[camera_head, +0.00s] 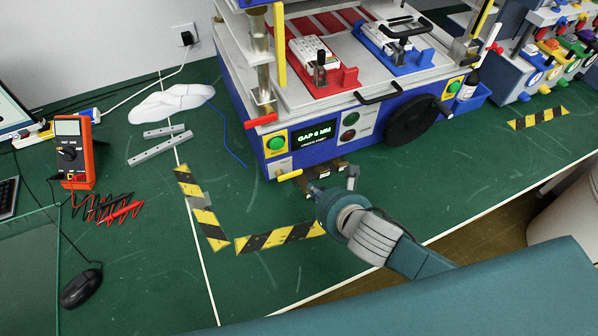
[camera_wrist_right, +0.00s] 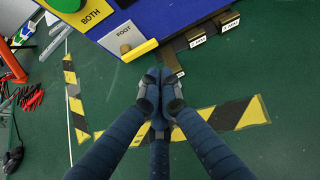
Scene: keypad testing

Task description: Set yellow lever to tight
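A yellow lever (camera_head: 289,175) sticks out low on the front of the blue machine, at its left corner. In the right wrist view this yellow bar (camera_wrist_right: 140,50) lies under a grey plate marked FOOT. I cannot read a "tight" mark. My right gripper (camera_head: 322,188) is in front of the machine, just right of the lever. In the right wrist view its fingertips (camera_wrist_right: 160,82) are drawn together just below the bar's right end, with nothing seen held. Whether they touch the bar is unclear. My left gripper is not in view.
Brass blocks with MM labels (camera_wrist_right: 200,40) project beside the lever. The display (camera_head: 312,136) reads GAP 6 MM. A black handwheel (camera_head: 411,119) is on the machine's front. Striped tape (camera_head: 280,238) marks the green table.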

